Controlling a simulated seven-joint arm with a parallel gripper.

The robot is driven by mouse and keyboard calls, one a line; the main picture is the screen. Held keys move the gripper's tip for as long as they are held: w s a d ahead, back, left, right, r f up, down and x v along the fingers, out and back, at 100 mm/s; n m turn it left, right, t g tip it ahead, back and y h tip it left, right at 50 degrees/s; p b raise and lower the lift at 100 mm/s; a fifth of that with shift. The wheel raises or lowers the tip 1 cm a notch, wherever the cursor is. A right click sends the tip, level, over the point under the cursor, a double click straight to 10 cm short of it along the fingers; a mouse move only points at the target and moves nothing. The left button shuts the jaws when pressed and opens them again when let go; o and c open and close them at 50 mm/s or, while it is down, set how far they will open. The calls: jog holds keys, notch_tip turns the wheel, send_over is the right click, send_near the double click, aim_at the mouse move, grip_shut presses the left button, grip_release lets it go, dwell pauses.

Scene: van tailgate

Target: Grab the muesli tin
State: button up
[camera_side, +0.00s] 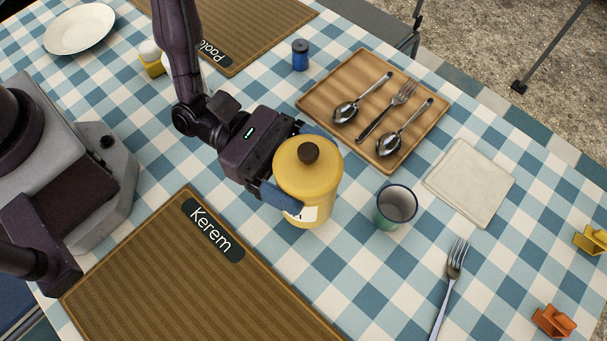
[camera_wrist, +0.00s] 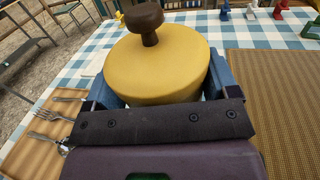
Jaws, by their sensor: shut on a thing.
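The muesli tin (camera_side: 308,176) is a yellow canister with a brown knob on its lid and a pale label low on its side, mostly hidden. It stands upright at the middle of the checked table; I cannot tell whether its base touches the cloth. My gripper (camera_side: 290,168) is shut on it, with one blue finger on each side of its body. In the wrist view the tin's yellow lid (camera_wrist: 158,66) and knob fill the space between the fingers of my gripper (camera_wrist: 160,88).
A wooden tray (camera_side: 345,73) with spoons and a fork lies behind the tin. A green cup (camera_side: 396,207) stands close at its right. The Kerem placemat (camera_side: 185,270) lies in front. A blue shaker (camera_side: 300,55) stands behind, and a fork (camera_side: 450,280) lies at front right.

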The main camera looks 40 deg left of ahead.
aim_at(303, 148)
notch_tip(303, 148, up, 6)
jog(key=shift+r, duration=0.2)
